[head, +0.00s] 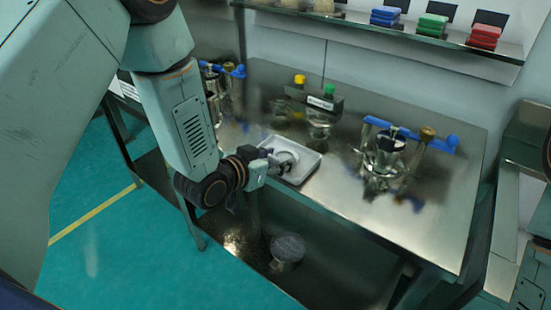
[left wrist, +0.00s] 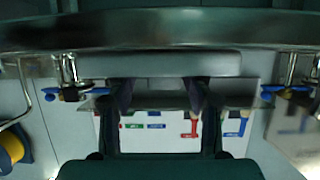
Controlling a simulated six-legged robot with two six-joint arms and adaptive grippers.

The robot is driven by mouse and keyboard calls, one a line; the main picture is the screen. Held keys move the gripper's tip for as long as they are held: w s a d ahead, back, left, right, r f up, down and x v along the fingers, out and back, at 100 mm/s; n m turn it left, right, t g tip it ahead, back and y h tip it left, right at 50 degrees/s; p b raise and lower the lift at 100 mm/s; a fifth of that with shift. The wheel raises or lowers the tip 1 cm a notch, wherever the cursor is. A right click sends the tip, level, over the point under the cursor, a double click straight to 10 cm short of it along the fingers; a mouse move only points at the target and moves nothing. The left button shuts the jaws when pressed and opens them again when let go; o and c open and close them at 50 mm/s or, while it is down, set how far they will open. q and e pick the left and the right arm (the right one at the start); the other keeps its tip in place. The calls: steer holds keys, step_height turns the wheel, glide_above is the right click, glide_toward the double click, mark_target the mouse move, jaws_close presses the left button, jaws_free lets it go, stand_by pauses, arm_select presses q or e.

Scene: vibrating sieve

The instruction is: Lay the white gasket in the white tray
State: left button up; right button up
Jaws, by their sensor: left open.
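The white tray (head: 309,167) lies on the steel table near its front edge. A pale ring-like shape, which looks like the white gasket (head: 287,156), shows inside the tray, partly hidden by my left gripper. My left gripper (head: 284,166) reaches in low over the tray's front left side. In the left wrist view, which looks upside down, its two fingers (left wrist: 158,92) are spread apart with nothing seen between them. The tray also shows there as a pale band (left wrist: 160,64) just beyond the fingertips. My right gripper is out of view.
A glass-and-metal vessel with blue handles (head: 385,160) stands to the right, and a similar one (head: 211,85) at the left back. A holder with yellow and green knobs (head: 318,98) stands behind the tray. A shelf (head: 400,30) overhangs the back. A round container (head: 288,248) is below.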

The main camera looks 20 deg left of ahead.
arm_select(q)
steer(key=shift+r, duration=0.15)
steer(key=shift+s+r, duration=0.2)
steer(key=shift+s, duration=0.1)
steer(key=p+v, duration=0.2)
steer(key=v, duration=0.9)
steer(key=shift+s, duration=0.2)
